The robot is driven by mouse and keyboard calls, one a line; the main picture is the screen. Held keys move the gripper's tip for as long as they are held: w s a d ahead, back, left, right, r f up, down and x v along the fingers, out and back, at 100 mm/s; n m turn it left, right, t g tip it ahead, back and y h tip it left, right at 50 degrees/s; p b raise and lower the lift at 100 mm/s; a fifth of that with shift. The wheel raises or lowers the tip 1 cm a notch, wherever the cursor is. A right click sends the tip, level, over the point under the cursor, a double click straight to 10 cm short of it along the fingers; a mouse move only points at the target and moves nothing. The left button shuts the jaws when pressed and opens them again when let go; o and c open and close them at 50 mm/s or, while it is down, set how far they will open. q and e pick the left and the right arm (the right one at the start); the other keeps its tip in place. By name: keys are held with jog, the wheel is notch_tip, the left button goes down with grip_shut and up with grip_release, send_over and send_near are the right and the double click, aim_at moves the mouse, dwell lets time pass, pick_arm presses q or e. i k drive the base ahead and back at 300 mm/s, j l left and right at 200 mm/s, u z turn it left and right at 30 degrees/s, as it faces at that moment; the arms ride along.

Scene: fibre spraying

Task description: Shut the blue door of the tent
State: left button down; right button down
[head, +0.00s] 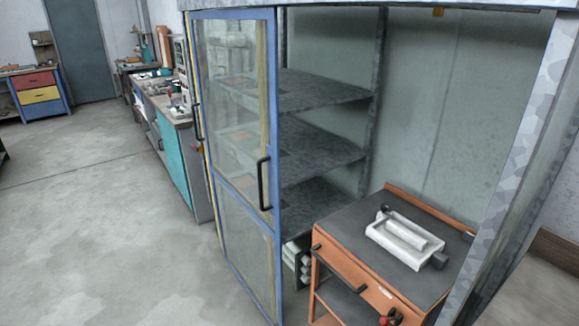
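The tent (531,130) is a large grey metal-framed cabinet. Its blue door (230,187) has a blue frame, a clear upper pane and a clear lower panel. The door stands across the left part of the front, and the right part of the front is uncovered. A black bar handle (263,183) is on the door's right side, and another dark handle (197,121) shows at its left edge. A yellow upright (262,80) shows through the pane, seemingly a second frame behind. Neither of my grippers is in view.
Inside the tent are grey shelves (315,140) and an orange cart (375,288) with a dark top bearing a white device (404,235). The cart stands at the open right part. A workbench (172,140) runs along the left behind. The floor (90,230) at left is clear.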

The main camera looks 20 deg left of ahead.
aim_at(269, 13)
jog(key=i+j+z, duration=0.2)
jog(key=j+z, duration=0.25)
jog(key=j, duration=0.85)
jog(key=j+z, duration=0.45)
jog(key=j, duration=0.9)
